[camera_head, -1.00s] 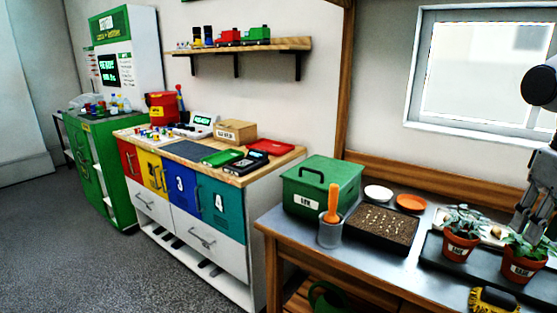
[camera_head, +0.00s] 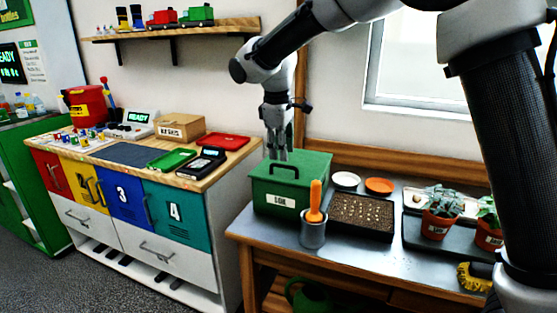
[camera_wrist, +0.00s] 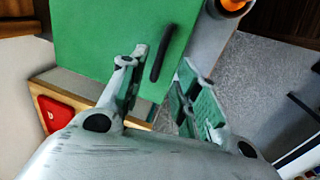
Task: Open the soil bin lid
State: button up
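The green soil bin (camera_head: 268,196) stands at the left end of the metal bench, its lid (camera_head: 305,168) closed. A dark handle (camera_head: 285,164) sits on the lid. My gripper (camera_head: 278,155) points down just above the lid, close to the handle. In the wrist view, my gripper (camera_wrist: 163,62) is open, its two fingers apart with nothing between the pads. The handle (camera_wrist: 163,52) shows just beyond the fingertips, roughly in line with the gap. I cannot tell whether a finger touches the lid.
A grey cup (camera_head: 313,236) with an orange-handled tool stands in front of the bin. A seed tray (camera_head: 361,213) is to its right, with potted plants (camera_head: 437,222) farther along. The drawer cabinet (camera_head: 198,215) is to the left. A wall shelf (camera_head: 180,32) hangs behind.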

aim_at(283, 166)
jog(key=shift+w+d+f, duration=0.15)
jog(key=shift+w+f, duration=0.05)
jog(key=shift+f, duration=0.85)
jog(key=shift+w+d+f, duration=0.1)
jog(key=shift+w+f, duration=0.1)
jog(key=shift+f, duration=0.8)
grip_shut()
